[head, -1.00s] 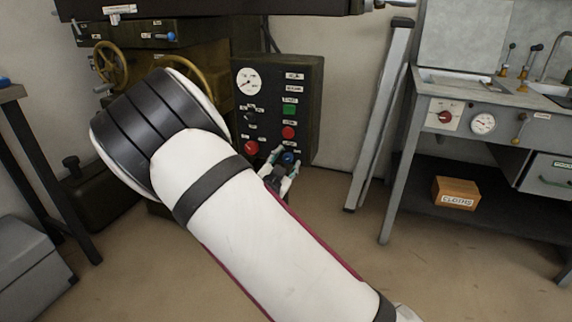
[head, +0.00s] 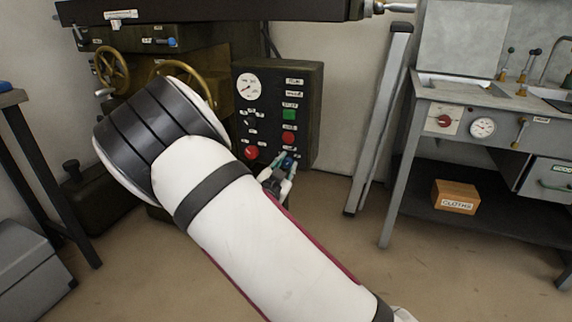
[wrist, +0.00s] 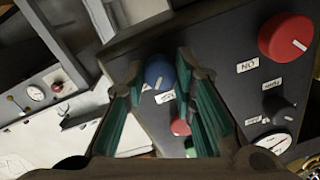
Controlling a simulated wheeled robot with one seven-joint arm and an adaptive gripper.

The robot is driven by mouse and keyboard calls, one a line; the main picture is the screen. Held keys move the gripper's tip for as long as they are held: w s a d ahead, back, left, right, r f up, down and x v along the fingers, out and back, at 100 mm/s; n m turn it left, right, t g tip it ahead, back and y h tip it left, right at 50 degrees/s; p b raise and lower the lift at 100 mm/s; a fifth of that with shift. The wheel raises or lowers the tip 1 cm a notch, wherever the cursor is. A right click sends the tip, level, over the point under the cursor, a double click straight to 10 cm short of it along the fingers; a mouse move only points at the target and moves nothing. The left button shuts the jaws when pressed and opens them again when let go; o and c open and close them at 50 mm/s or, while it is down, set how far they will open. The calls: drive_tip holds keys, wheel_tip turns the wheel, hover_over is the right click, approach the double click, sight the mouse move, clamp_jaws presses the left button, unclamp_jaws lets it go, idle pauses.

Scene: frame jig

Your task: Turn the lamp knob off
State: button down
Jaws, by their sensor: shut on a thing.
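A dark control panel (head: 308,120) stands at the middle back. A blue knob (wrist: 158,70) with a white pointer mark sits on it; in the head view the knob (head: 288,162) is low on the panel, partly covered by my fingers. My gripper (wrist: 160,75) has its green-padded fingers on either side of the blue knob and is shut on it. The mark points toward the small label (wrist: 164,97) beside the knob, which I cannot read clearly. In the head view my gripper (head: 283,164) is at the panel's lower part.
The panel also has a red knob (head: 251,153), a red button (head: 288,138), a green button (head: 289,115) and a gauge (head: 248,86). A grey workbench (head: 455,100) with a cloths box (head: 455,197) stands at the right. The floor (head: 350,255) between is clear.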

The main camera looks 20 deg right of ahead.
drive_tip(key=n+p, duration=0.3)
drive_tip(key=n, duration=0.1)
drive_tip(key=shift+r, duration=0.1)
drive_tip(key=n+p, duration=0.3)
drive_tip(key=n, duration=0.1)
drive_tip(key=shift+a+n+g, duration=0.1)
drive_tip(key=shift+n+g, duration=0.2)
drive_tip(key=n+p, duration=0.2)
drive_tip(key=n, duration=0.2)
drive_tip(key=shift+n+p, duration=0.75)
drive_tip(key=shift+n, duration=1.25)
drive_tip(key=shift+w+a, duration=0.1)
drive_tip(key=c, duration=1.3)
unclamp_jaws()
